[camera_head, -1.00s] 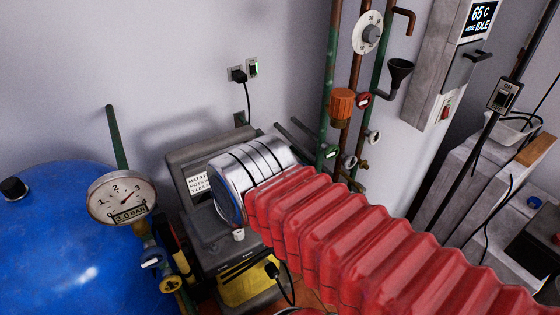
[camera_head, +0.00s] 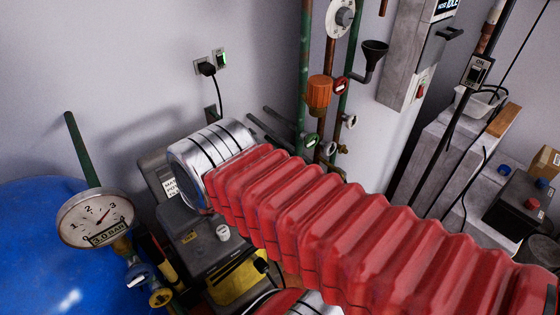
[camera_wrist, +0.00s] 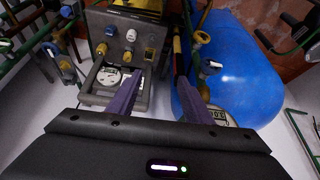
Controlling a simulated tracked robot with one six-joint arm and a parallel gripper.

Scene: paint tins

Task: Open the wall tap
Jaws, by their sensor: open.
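Several small taps sit on the wall pipes in the head view: an orange round knob (camera_head: 319,92), a red-handled tap (camera_head: 341,86), a green-handled one (camera_head: 312,140) and white-handled ones (camera_head: 349,121). I cannot tell for sure which is the wall tap. Pipes with taps (camera_wrist: 62,62) also show at the left of the wrist view. My gripper (camera_wrist: 160,78) is open and empty in the wrist view, its two dark fingers apart in front of the grey machine (camera_wrist: 118,95) and blue tank (camera_wrist: 240,65). In the head view the fingers are hidden behind my arm.
A pressure gauge (camera_head: 97,218) stands by the blue tank (camera_head: 40,275), with blue and yellow valve handles below it. A black funnel (camera_head: 374,52) and a grey wall box (camera_head: 412,55) are right of the pipes. A plugged socket (camera_head: 205,66) is on the wall.

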